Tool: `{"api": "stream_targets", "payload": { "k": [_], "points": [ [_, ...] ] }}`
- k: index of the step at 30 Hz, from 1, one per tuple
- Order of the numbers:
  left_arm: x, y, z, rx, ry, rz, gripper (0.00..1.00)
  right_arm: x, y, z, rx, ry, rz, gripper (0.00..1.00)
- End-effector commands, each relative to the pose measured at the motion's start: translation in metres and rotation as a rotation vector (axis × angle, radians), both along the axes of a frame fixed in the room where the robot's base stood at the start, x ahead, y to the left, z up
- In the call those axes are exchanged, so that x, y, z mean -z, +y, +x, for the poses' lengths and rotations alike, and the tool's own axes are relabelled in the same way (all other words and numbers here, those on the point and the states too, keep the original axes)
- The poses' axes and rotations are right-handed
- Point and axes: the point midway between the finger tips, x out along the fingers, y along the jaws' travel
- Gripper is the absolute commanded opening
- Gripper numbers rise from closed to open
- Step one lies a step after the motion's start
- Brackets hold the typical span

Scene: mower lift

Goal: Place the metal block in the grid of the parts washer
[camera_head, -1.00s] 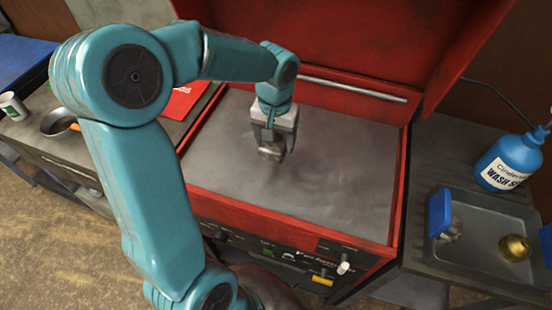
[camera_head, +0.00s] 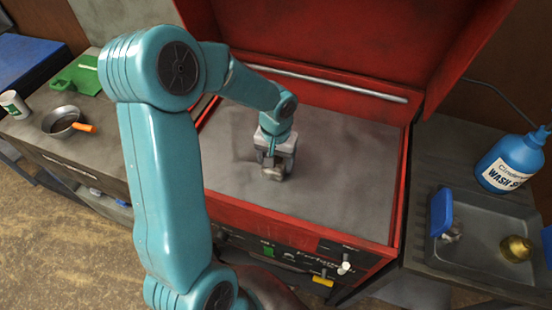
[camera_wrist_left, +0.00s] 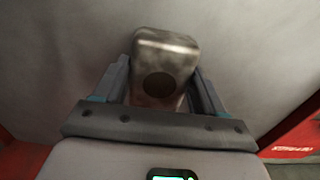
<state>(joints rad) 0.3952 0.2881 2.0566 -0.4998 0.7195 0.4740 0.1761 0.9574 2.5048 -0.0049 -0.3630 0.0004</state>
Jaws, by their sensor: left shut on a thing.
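The metal block (camera_wrist_left: 166,58) is a worn silver piece with a dark round spot on its face. My left gripper (camera_head: 274,168) is shut on it, and in the left wrist view the block sits between the two fingers (camera_wrist_left: 160,88). In the head view the block (camera_head: 272,174) shows at the fingertips, low over the grey surface inside the red parts washer (camera_head: 300,222). I cannot tell whether it touches that surface. No grid pattern can be made out on the grey surface (camera_head: 345,180). My right gripper is not in view.
The washer's red lid (camera_head: 330,45) stands open behind a metal bar (camera_head: 325,84). At right are a blue wash bottle (camera_head: 508,160) and a grey tray (camera_head: 475,260) with a brass-coloured part (camera_head: 515,248). At left are a pan (camera_head: 62,122) and a white cup (camera_head: 14,104).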

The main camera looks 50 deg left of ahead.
Motion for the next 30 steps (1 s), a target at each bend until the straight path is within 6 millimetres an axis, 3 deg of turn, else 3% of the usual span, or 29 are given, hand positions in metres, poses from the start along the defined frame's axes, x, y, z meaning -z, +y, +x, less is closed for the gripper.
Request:
{"api": "stream_targets", "payload": {
  "k": [1,3,11,15,24,30],
  "points": [
    [0.001,0.000,0.000,0.000,0.000,0.000,0.80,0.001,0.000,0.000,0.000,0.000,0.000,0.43],
    [0.000,0.000,0.000,0.000,0.000,0.000,0.96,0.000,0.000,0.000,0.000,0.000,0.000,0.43],
    [0.000,0.000,0.000,0.000,0.000,0.000,0.96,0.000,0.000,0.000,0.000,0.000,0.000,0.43],
    [-0.011,0.001,0.001,-0.001,-0.003,0.001,0.96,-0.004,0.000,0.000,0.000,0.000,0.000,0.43],
    [-0.079,0.000,0.001,0.000,-0.006,0.002,0.96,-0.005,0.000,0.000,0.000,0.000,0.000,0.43],
    [-0.113,0.000,0.001,-0.001,-0.003,0.001,0.96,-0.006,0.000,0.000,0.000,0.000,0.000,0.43]
  ]
}}
